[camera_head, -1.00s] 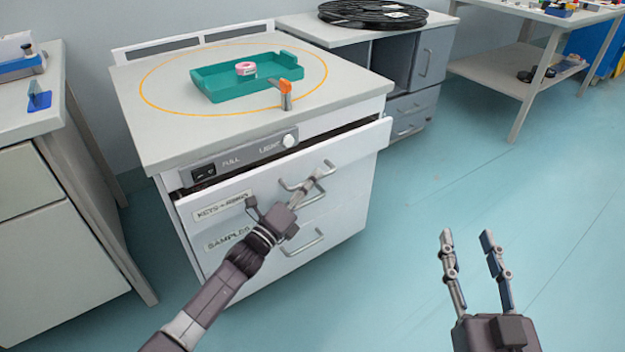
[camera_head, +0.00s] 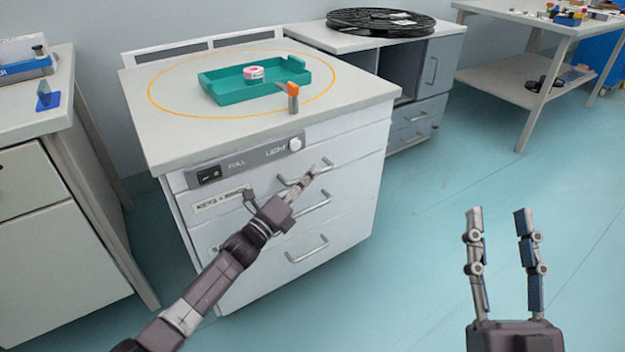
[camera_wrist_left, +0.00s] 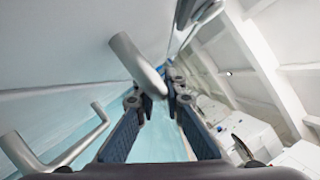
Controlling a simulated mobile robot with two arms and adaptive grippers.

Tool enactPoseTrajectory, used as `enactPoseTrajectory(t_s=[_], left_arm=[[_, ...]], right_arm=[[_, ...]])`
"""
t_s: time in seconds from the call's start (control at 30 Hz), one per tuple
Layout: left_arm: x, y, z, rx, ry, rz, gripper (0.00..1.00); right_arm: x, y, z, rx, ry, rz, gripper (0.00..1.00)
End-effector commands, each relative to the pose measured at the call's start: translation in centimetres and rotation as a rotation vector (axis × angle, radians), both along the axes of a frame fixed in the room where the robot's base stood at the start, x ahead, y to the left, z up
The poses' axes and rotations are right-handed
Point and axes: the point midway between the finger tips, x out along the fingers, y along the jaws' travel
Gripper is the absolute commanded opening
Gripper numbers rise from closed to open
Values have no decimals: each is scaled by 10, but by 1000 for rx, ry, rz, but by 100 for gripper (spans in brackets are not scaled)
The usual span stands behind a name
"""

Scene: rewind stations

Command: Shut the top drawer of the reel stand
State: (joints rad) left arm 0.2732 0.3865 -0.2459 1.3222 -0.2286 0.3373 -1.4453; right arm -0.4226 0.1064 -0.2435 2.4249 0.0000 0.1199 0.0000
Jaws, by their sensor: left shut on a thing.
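The reel stand (camera_head: 350,102) is a white cabinet with a grey top and three drawers, in the middle of the head view. Its top drawer (camera_head: 352,160) has a "KEYS" label and sits flush or nearly flush, with no dark gap visible above it. My left gripper (camera_head: 310,176) is shut on the top drawer's handle (camera_head: 288,180). In the left wrist view the handle (camera_wrist_left: 137,62) runs between the two fingers (camera_wrist_left: 158,98). My right gripper (camera_head: 502,222) is open and empty, over the floor right of the stand.
A teal tray (camera_head: 225,93) holding a pink-and-white roll (camera_head: 253,74) stands on top, beside an orange-tipped post (camera_head: 293,98). A grey cabinet (camera_head: 415,120) with a black reel (camera_head: 380,20) is behind. Another cabinet (camera_head: 50,250) stands left. Floor at right is clear.

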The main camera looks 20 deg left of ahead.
Motion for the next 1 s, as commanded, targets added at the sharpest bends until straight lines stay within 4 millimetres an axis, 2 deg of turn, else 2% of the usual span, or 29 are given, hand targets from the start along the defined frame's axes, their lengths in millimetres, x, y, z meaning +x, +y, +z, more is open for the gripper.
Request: enactPoseTrajectory(t_s=[0.23, 0.27, 0.4, 0.77, 0.87, 1.0], left_arm=[[2, 6, 2, 2, 2, 12, 0], [2, 6, 2, 2, 1, 12, 13], [2, 5, 2, 1, 1, 10, 27], [-3, 5, 0, 1, 1, 6, 27], [-13, 8, -3, 0, 2, 6, 27], [-35, 16, -9, 3, 4, 7, 27]], right_arm=[[0, 0, 0, 0, 1, 0, 40], [0, 0, 0, 0, 1, 0, 40], [0, 0, 0, -1, 2, 0, 40], [0, 0, 0, 0, 0, -1, 40], [0, 0, 0, 0, 1, 0, 40], [0, 0, 0, 0, 1, 0, 40]])
